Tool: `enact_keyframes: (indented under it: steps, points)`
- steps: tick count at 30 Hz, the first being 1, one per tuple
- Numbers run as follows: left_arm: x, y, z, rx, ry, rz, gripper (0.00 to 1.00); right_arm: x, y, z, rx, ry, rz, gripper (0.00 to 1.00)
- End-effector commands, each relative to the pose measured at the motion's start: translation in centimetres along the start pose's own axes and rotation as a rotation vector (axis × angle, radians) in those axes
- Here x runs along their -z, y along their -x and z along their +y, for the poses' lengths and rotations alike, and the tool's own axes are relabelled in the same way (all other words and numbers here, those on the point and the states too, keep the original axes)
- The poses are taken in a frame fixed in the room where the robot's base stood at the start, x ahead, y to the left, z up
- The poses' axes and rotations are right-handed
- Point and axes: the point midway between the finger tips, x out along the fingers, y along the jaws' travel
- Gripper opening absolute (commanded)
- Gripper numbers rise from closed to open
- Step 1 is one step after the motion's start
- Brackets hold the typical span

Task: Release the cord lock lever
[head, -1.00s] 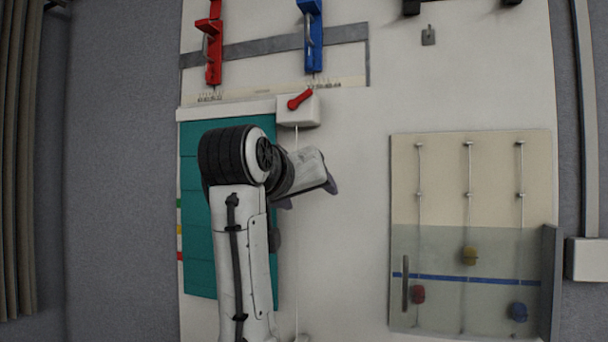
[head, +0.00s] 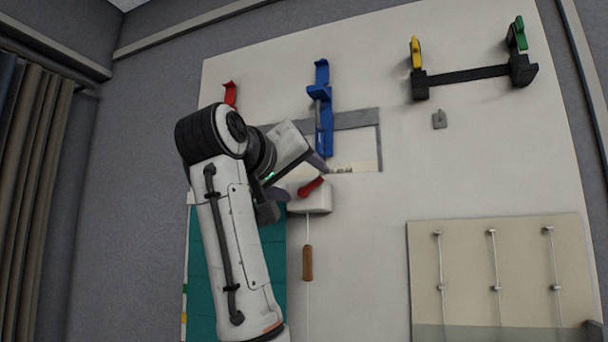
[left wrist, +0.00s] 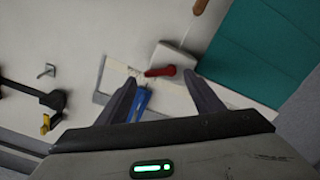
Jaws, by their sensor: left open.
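The cord lock is a white block (head: 318,201) on the board with a red lever (head: 311,187) slanting up to the right. A thin cord runs down from it with a brown handle (head: 308,262). My left gripper (head: 298,178) is open in front of the board, close to the lever, which shows just past its fingers. In the left wrist view the red lever (left wrist: 160,71) appears between the spread fingers (left wrist: 160,79), with the white block (left wrist: 178,57) behind it. I cannot tell whether a finger touches the lever. My right gripper is not in view.
A teal panel (head: 203,265) hangs partly behind my left arm. Above are a red clamp (head: 230,93), a blue clamp (head: 322,110) and a black bar (head: 468,77) with yellow and green levers. A small hook (head: 439,119) and a cream panel (head: 480,260) are at right.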

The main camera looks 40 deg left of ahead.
Motion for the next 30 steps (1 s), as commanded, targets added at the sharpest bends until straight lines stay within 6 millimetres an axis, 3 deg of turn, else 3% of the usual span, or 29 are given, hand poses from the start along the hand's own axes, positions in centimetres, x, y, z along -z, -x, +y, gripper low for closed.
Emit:
enact_keyframes:
  steps: [6,14,17,22,30]
  points:
    - [0.0,-1.9,0.0,0.000,-0.001,0.000,0.61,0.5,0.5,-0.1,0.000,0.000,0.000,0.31]
    - [0.0,-2.1,0.0,-0.001,0.000,0.001,0.61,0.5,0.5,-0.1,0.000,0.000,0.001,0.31]
    - [0.0,-2.1,0.0,-0.001,0.000,0.001,0.49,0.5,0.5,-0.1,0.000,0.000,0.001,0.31]
    - [0.0,-2.1,0.0,-0.001,0.000,0.001,0.20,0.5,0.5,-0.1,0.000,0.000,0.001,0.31]
    - [-0.4,-2.0,-0.1,0.001,-0.169,0.002,0.20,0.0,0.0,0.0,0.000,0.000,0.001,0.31]
